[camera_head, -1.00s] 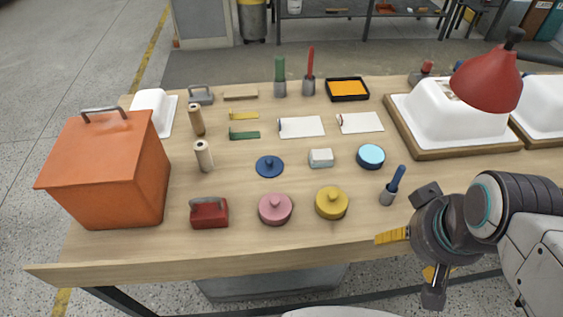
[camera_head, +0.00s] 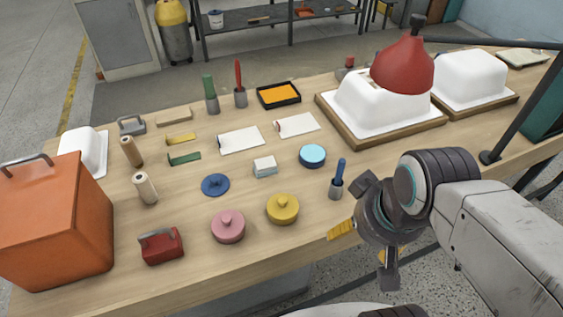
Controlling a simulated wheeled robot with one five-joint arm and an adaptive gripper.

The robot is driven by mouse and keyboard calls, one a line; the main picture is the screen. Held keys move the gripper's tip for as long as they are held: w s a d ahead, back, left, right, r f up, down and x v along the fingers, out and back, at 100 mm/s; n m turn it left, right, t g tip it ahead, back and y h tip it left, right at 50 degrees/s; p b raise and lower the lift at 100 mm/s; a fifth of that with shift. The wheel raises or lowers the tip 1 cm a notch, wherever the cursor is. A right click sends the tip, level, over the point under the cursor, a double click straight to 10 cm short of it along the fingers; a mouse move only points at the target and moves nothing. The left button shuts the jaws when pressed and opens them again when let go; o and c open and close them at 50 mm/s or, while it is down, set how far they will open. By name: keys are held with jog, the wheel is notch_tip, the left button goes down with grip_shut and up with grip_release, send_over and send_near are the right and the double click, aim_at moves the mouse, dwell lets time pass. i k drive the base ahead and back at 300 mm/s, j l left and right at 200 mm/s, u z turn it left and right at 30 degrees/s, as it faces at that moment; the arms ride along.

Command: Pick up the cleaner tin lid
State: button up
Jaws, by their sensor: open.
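A dark blue round lid (camera_head: 215,185) with a small knob lies flat on the wooden table, left of the middle. A round light blue open-looking tin (camera_head: 312,155) stands to its right. A pink tin (camera_head: 228,226) and a yellow tin (camera_head: 283,208), each topped by a knobbed lid, stand nearer the front edge. No label shows which lid belongs to the cleaner tin. My gripper (camera_head: 366,250) is open and empty at the table's front edge, right of all these lids. Part of it is hidden by its own wrist.
A blue-handled brush in a cup (camera_head: 338,180) stands close to my gripper. A red block with a handle (camera_head: 161,245) and an orange box (camera_head: 55,225) are at left. White tub shells (camera_head: 380,110) and a red lamp (camera_head: 404,65) are at back right. Gaps separate the small items.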

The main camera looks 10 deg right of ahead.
aim_at(216, 185)
jog(key=j+u, duration=0.75)
jog(key=u, duration=0.15)
jog(key=i, duration=0.05)
